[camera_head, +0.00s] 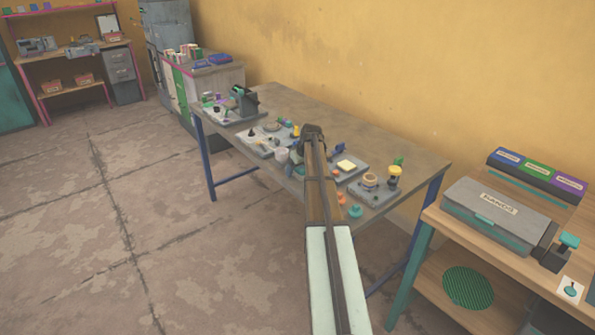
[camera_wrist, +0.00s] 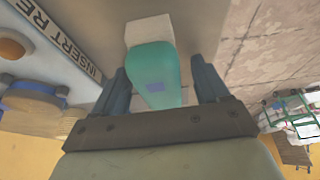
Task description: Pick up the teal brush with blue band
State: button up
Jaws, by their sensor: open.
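The teal brush (camera_wrist: 152,66) shows in the wrist view, with a pale grey-white block at its upper end and a small blue patch on its teal body. My gripper (camera_wrist: 158,72) is open, one dark finger on each side of the teal body. Gaps show on both sides, and I cannot tell how far the brush reaches in depth between the fingers. In the head view my arm covers the middle of the grey worktable (camera_head: 400,140), and I cannot make out the brush or the fingertips there.
Several small items on grey trays, including a yellow-topped jar (camera_head: 394,175), crowd the worktable. A dark press-like device (camera_head: 243,100) stands at its far left end. A wooden bench with a grey labelled box (camera_head: 497,214) is at the right. A lettered panel (camera_wrist: 62,45) lies left of the fingers.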

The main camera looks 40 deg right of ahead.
jog(key=c, duration=1.1)
jog(key=shift+r, duration=0.1)
notch_tip(320, 180, up, 10)
jog(key=shift+r, duration=0.2)
